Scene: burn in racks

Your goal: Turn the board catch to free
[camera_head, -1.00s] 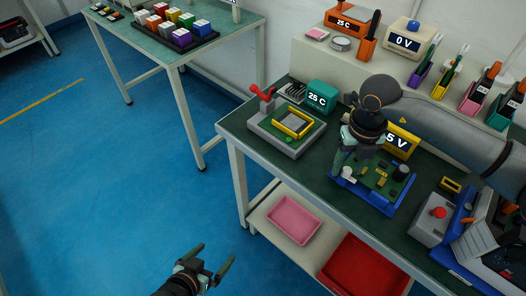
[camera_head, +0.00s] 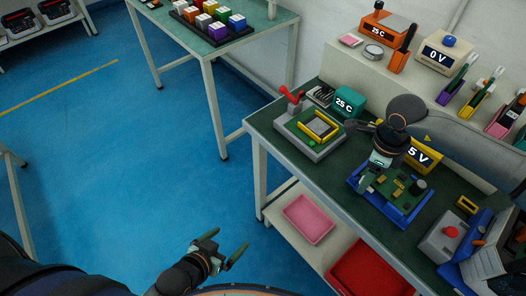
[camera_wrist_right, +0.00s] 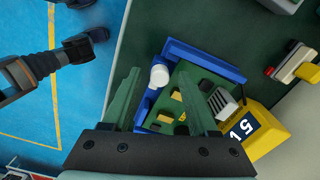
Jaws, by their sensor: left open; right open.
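A green circuit board (camera_head: 398,186) sits in a blue frame (camera_head: 405,222) on the bench. In the right wrist view the board (camera_wrist_right: 188,92) and blue frame (camera_wrist_right: 215,62) lie under my right gripper. A white round knob (camera_wrist_right: 159,76), perhaps the board catch, stands at the frame's edge between the finger lines; I cannot tell its setting. My right gripper (camera_head: 370,180) is open, pointing down over the frame's left end; its fingers (camera_wrist_right: 159,92) appear either side of the knob, contact unclear. My left gripper (camera_head: 222,252) is open and empty over the floor.
A yellow 5 V display (camera_head: 420,155) stands close behind the frame. A grey fixture (camera_head: 310,142) with a red lever is to the left, and a grey box with a red button (camera_head: 440,243) to the right. Pink (camera_head: 308,218) and red trays lie on the lower shelf.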

